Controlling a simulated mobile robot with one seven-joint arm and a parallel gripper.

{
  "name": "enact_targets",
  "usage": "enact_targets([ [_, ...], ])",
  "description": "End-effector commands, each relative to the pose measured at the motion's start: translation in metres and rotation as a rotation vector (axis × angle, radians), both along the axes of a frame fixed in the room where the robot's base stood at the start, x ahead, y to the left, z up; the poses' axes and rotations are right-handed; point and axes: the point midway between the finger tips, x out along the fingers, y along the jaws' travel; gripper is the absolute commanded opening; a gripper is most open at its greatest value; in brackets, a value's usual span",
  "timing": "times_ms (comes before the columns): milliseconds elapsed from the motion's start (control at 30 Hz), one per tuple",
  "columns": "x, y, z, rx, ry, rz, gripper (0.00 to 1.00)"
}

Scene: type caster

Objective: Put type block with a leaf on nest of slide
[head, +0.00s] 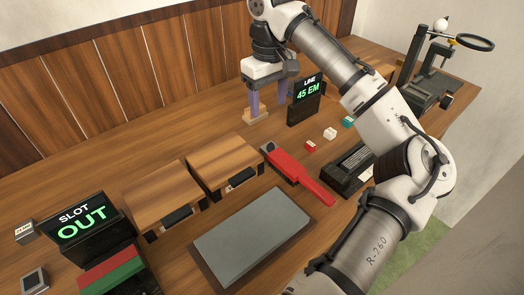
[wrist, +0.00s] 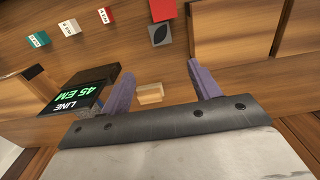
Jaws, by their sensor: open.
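My gripper (head: 268,112) is open, its purple fingers pointing down at the back of the bench. A small tan block (head: 256,117) stands on the bench at the fingertips in the head view. In the wrist view the tan block (wrist: 150,93) shows between the spread fingers (wrist: 166,75), with gaps on both sides; I cannot make out a leaf on it. The red slide (head: 300,176) lies mid-bench.
The LINE sign (head: 305,100) reads 45 EM close beside my gripper. Two wooden cases (head: 163,192) (head: 224,160), a grey slab (head: 252,238) and the SLOT OUT sign (head: 80,222) stand nearer.

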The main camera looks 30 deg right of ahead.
Motion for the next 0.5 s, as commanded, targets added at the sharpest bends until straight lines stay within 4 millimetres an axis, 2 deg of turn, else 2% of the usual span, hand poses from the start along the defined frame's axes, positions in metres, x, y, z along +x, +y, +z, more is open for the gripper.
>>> enact_targets([
  [33, 0.0, 0.001, -0.012, 0.006, 0.001, 0.002, 0.62],
  [200, 0.0, 0.002, -0.045, 0.005, 0.0, 0.003, 0.62],
  [333, -0.001, 0.001, -0.061, 0.0, 0.0, 0.0, 0.62],
  [500, -0.001, 0.001, -0.072, 0.0, 0.0, 0.0, 0.62],
])
